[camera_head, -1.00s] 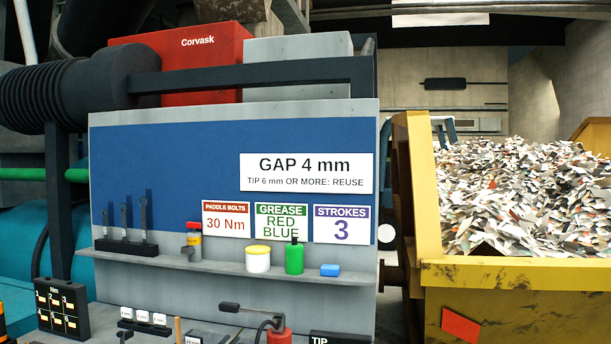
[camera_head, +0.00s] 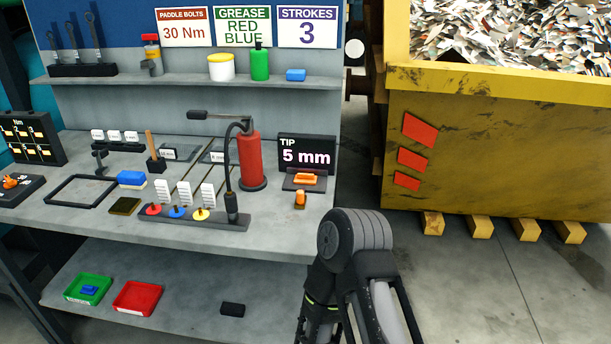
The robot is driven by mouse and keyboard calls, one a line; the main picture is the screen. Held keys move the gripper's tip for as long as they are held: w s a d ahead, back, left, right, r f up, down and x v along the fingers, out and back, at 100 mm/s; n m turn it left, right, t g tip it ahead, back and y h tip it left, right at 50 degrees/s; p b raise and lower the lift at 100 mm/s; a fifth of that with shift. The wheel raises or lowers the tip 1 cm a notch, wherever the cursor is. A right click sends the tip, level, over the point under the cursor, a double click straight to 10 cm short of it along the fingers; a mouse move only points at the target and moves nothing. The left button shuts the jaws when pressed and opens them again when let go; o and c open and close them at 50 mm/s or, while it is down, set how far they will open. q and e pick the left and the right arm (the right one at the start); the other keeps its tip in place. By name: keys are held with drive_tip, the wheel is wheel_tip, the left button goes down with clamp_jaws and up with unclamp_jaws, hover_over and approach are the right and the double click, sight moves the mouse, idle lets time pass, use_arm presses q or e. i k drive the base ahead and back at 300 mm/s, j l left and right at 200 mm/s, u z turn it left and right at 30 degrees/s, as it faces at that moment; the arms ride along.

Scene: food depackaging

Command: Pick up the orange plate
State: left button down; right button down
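A small flat orange piece (camera_head: 306,179), which looks like the orange plate, lies on the dark base in front of the "TIP 5 mm" display (camera_head: 306,152), near the right end of the workbench. A second small orange object (camera_head: 300,198) stands just in front of it on the bench. Another orange item (camera_head: 10,182) sits on a dark block at the far left. Part of one of my arms rises at the bottom, right of the bench. Neither gripper shows, and nothing touches the orange pieces.
A red cylinder with a black hose (camera_head: 250,160) stands left of the display. A rack with red, blue and yellow discs (camera_head: 195,219) lies in front. Green (camera_head: 103,296) and red (camera_head: 155,298) trays sit on the lower shelf. A yellow skip (camera_head: 500,150) stands at right.

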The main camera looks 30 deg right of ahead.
sight(307, 178)
drive_tip(key=z, duration=1.45)
drive_tip(key=i+l, duration=1.1)
drive_tip(key=l, duration=0.15)
